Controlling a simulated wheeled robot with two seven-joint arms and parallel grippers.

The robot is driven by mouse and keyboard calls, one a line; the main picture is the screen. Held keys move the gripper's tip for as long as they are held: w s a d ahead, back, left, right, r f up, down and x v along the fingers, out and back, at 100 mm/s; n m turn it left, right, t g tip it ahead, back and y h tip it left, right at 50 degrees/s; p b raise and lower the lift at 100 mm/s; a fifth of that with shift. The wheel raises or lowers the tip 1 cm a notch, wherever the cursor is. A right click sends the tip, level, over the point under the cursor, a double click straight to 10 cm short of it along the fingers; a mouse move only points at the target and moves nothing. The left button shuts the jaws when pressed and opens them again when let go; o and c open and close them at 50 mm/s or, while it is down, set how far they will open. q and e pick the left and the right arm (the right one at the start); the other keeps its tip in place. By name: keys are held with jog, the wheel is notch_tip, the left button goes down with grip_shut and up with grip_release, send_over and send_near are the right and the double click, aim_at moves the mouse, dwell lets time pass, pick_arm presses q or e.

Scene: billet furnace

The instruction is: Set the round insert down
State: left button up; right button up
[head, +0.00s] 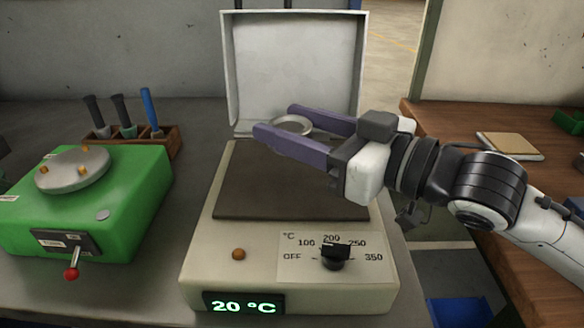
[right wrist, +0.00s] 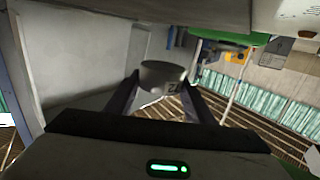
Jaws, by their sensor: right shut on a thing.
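My right gripper (head: 276,121) comes in from the right with its two purple fingers over the back part of the furnace. It is shut on the round insert (head: 292,123), a pale metal ring-like piece held between the fingers. In the right wrist view the insert (right wrist: 163,74) shows as a short grey cylinder between the dark fingers (right wrist: 160,92), with a dark marking low on its side. The insert appears to be above the dark plate (head: 262,194) of the furnace, apart from it. My left gripper is not in view.
The furnace lid (head: 296,62) stands open behind the plate. A knob (head: 335,254) and a display (head: 244,304) reading 20 °C are at the front. A green fixture (head: 120,215) and a wooden tool rack (head: 146,146) stand left. A notebook (head: 508,145) lies right.

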aim_at(354, 209)
jog(key=shift+f+b, duration=0.55)
jog(key=shift+f, duration=2.25)
jog(key=o, duration=1.2)
jog(key=shift+f, duration=0.25)
jog(key=o, duration=0.4)
jog(key=shift+o, duration=0.2)
jog(key=shift+r, duration=0.15)
jog(key=shift+s+d, duration=0.1)
jog(key=shift+d, duration=0.05)
jog(key=v, duration=1)
jog(key=shift+d, duration=0.1)
jog(key=shift+s+d, duration=0.5)
jog(key=shift+d, duration=0.05)
